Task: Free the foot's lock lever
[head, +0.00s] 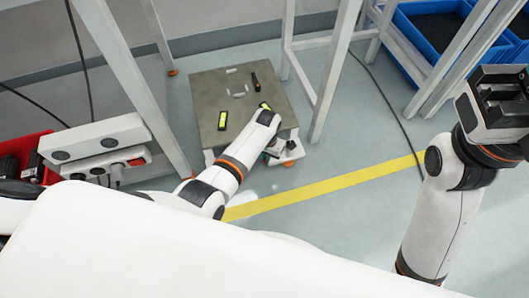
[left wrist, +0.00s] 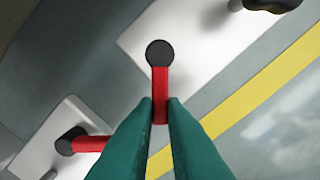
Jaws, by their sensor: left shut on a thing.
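In the left wrist view, the teal fingers of my left gripper (left wrist: 160,108) are shut on a red lever (left wrist: 161,84) with a dark round end. It lies over a pale foot plate (left wrist: 195,45). A second red lever (left wrist: 90,144) with a dark end is at lower left on another pale block (left wrist: 45,135), apart from the fingertips. In the head view my left gripper (head: 270,156) is low at the near right corner of a grey-brown platform (head: 205,88), by a white foot (head: 291,154); my wrist partly hides it. My right gripper (head: 500,98) is raised at far right; its fingers are unclear.
Dark yellow-marked items (head: 222,121) lie on the platform. White frame legs (head: 330,75) stand on both sides. Blue crates (head: 430,35) are at upper right, a red bin (head: 27,150) at left. A black cable (head: 390,95) and yellow tape (head: 330,188) cross the floor.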

